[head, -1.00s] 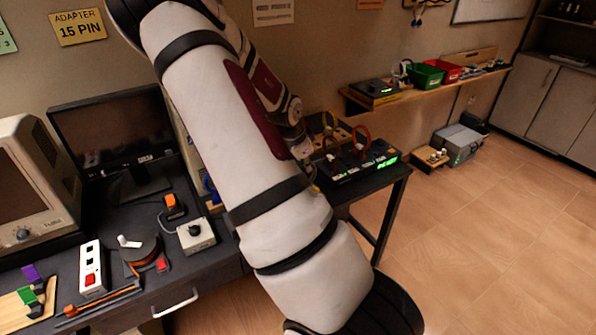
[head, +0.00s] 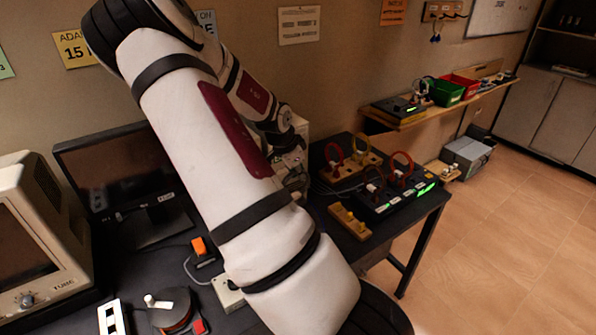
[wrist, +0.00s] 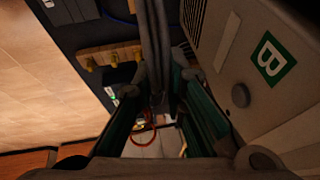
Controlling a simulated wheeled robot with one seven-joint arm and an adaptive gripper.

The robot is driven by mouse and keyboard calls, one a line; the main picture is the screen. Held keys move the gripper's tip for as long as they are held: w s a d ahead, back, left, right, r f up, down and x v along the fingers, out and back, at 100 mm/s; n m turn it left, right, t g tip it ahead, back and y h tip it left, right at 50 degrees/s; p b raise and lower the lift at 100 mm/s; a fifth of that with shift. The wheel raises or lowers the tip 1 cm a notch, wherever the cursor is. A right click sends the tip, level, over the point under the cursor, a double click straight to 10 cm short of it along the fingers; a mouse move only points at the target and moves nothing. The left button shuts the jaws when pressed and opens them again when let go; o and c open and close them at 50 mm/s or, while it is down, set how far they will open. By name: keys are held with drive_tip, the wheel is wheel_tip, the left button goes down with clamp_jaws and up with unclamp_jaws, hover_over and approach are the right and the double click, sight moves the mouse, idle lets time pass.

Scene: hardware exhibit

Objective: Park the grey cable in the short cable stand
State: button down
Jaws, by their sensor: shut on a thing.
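My gripper (wrist: 163,80) is shut on the grey cable (wrist: 154,40), which runs up between its two fingers in the wrist view. In the head view my gripper (head: 293,178) is partly hidden by my arm, at the left of the far dark table. A short wooden stand with yellow pegs (head: 349,222) lies on that table, right of my gripper and in front of the black device. The same stand (wrist: 108,54) shows at upper left in the wrist view, apart from the gripper. The cable's end is hard to make out.
A black device with green lights (head: 400,192) holds red loops. Another wooden stand (head: 345,172) with red and yellow cables is behind it. A beige box marked B (wrist: 232,70) stands close on the gripper's right in the wrist view. Open floor lies right of the table.

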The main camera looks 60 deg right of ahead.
sight(299, 192)
drive_tip(key=shift+f+b, duration=0.7)
drive_tip(key=shift+f, duration=1.9)
drive_tip(key=shift+f+b, duration=0.9)
drive_tip(key=shift+f, duration=0.1)
idle(1.5)
drive_tip(key=c, duration=0.9)
unclamp_jaws()
drive_tip(key=shift+a+r, duration=0.1)
drive_tip(key=shift+p+v, duration=1.9)
drive_tip(key=shift+v, duration=1.75)
